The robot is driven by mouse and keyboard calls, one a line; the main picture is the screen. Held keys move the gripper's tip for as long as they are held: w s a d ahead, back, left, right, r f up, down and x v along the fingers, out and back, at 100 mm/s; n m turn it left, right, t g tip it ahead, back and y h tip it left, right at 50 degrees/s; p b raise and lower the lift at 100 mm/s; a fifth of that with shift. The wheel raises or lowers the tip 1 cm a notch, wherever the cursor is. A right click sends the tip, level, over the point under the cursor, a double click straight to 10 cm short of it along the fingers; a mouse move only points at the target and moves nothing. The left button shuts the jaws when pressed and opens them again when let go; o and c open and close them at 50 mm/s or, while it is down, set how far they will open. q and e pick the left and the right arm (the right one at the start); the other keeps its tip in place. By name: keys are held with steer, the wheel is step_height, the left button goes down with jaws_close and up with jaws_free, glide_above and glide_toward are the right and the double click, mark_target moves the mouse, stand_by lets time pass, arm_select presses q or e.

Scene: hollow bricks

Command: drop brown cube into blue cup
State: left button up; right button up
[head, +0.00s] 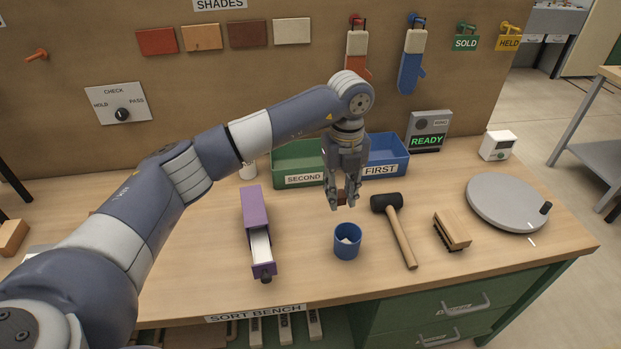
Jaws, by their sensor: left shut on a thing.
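My left gripper (342,203) is in the head view above the bench, pointing down. It is shut on the brown cube (342,197), a small dark brown block partly hidden by the fingers. The blue cup (347,242) stands upright on the bench, below and nearer than the gripper. Something pale shows inside the cup. The gripper and cube are apart from the cup. My right gripper is not in view.
A purple box (257,215) with an open drawer stands left of the cup. A mallet (401,233), a brush (452,229) and a grey turntable (507,201) are to the right. A green bin (301,152) and a blue bin (391,159) stand behind.

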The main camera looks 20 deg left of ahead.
arm_select(q)
steer(key=f+b, duration=0.1)
steer(key=f, duration=0.1)
steer(key=d+f+b, duration=0.1)
steer(key=f+b, duration=0.1)
steer(key=f, duration=0.1)
steer(key=shift+w+d+f, duration=0.15)
steer(key=shift+d+f, duration=0.05)
steer(key=shift+f, duration=0.05)
steer(key=o, duration=1.1)
steer(key=shift+c, duration=0.2)
step_height(320, 180, up, 12)
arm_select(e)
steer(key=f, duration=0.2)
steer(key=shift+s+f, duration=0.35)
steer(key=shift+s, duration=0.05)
